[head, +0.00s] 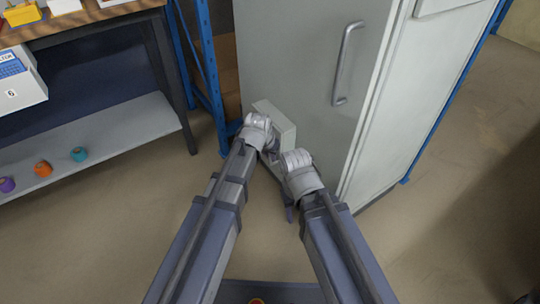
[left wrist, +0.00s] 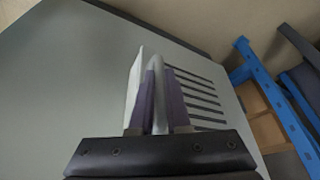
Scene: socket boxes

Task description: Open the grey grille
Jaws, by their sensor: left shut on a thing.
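The grey grille (head: 275,116) is a small pale panel low on the front of the tall grey cabinet. In the head view it stands out from the cabinet face at an angle, partly hidden behind my arms. In the left wrist view, dark slots (left wrist: 200,100) show to the right of my fingers. My left gripper (left wrist: 157,88) is shut on a thin, light, rounded bar, which looks like the grille's handle (left wrist: 156,64). A white edge stands just left of the fingers. My right gripper (head: 290,212) is low beside the left one, and its jaws are not clear.
The tall cabinet (head: 290,50) has a long vertical handle (head: 343,65) on its door. Blue rack posts (head: 207,60) stand left of it. A shelf (head: 90,145) with several small coloured spools is farther left. The floor at right is clear.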

